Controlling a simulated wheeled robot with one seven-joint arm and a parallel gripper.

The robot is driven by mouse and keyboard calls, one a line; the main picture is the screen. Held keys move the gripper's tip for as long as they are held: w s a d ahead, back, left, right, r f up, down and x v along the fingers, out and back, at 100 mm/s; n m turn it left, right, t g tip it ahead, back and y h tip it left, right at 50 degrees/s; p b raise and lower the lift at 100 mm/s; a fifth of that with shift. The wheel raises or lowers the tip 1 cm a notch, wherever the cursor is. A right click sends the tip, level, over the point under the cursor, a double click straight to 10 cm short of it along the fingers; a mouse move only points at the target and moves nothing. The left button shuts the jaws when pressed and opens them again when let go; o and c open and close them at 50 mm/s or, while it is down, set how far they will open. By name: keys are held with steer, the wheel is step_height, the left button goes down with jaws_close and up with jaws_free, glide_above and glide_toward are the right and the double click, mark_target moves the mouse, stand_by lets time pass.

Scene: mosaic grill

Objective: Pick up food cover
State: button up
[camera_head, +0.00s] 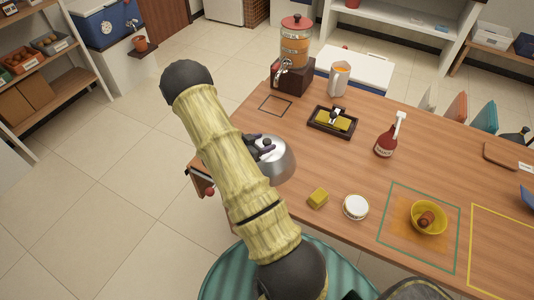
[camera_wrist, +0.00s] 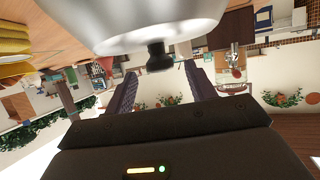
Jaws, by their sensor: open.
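The food cover (camera_head: 276,164) is a silver metal dome near the left edge of the wooden table (camera_head: 345,245). My arm hides part of its left side. In the wrist view the dome (camera_wrist: 130,22) fills the top, and its black knob (camera_wrist: 159,57) points toward my gripper (camera_wrist: 161,82). The two dark fingers are apart, one on each side of the knob, with visible gaps. In the head view my gripper (camera_head: 262,147) is at the top of the dome, partly behind my arm. Whatever is under the cover is hidden.
A yellow bowl (camera_head: 429,217) stands in a green outline. A red bottle (camera_head: 386,142), dark tray (camera_head: 318,124), pitcher (camera_head: 339,80) and drink dispenser (camera_head: 295,48) are farther back.

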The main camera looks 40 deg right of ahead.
steer(key=p+x, duration=0.1)
steer(key=x, duration=0.3)
steer(key=shift+w+d+f, duration=0.1)
steer(key=shift+d+f, duration=0.15)
steer(key=shift+d, duration=0.05)
jaws_close()
stand_by(0.3)
